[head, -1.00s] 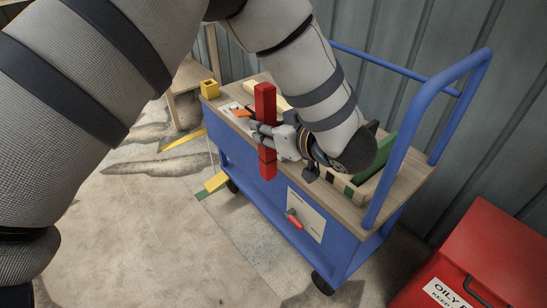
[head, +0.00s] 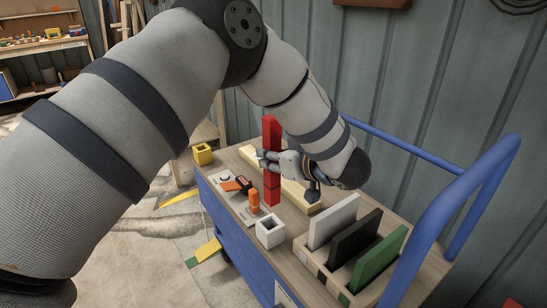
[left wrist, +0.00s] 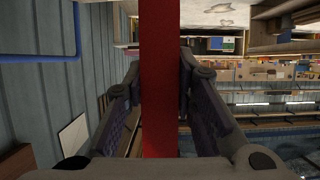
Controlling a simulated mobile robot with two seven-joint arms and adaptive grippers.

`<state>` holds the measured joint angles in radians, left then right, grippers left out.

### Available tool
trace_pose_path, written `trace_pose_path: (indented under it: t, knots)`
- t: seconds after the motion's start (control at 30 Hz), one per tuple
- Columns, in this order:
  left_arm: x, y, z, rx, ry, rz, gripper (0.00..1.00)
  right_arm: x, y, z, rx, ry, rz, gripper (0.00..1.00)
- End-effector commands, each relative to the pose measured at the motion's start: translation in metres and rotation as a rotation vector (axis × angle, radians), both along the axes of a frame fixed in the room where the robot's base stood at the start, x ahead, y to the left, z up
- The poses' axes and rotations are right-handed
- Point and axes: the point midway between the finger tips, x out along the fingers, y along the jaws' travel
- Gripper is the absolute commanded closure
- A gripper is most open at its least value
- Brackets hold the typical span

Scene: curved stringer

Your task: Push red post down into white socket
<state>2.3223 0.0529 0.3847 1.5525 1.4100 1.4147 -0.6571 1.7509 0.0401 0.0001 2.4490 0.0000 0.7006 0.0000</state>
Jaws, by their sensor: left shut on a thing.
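My left gripper (head: 270,163) is shut on the red post (head: 270,133) about midway along its length. The post is upright or nearly so. It runs between the fingers in the left wrist view (left wrist: 159,60). The white socket (head: 270,233) is a square open box on the cart top, near its front edge. The post's lower end shows just above and behind the socket in the head view, outside its opening. I cannot tell how high the post hangs. My right gripper is not in view.
A blue rail (head: 478,190) rises at the right.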

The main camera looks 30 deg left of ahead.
Motion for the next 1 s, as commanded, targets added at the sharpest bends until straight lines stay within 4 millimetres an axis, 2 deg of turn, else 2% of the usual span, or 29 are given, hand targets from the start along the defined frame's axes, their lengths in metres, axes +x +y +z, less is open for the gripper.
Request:
trace_pose_path:
  t: [0.3,0.73,0.87,1.0]
  knots:
    - [0.0,0.001,0.005,0.001,-0.004,-0.006,1.0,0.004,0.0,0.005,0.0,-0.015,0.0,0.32]
    - [0.0,0.001,-0.05,0.002,0.007,-0.005,1.0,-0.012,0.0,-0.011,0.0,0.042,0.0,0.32]
    - [0.0,0.001,-0.058,0.001,0.004,-0.006,1.0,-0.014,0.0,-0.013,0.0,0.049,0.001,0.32]
    - [0.0,0.001,-0.057,0.002,0.0,-0.006,1.0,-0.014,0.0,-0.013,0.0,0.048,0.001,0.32]
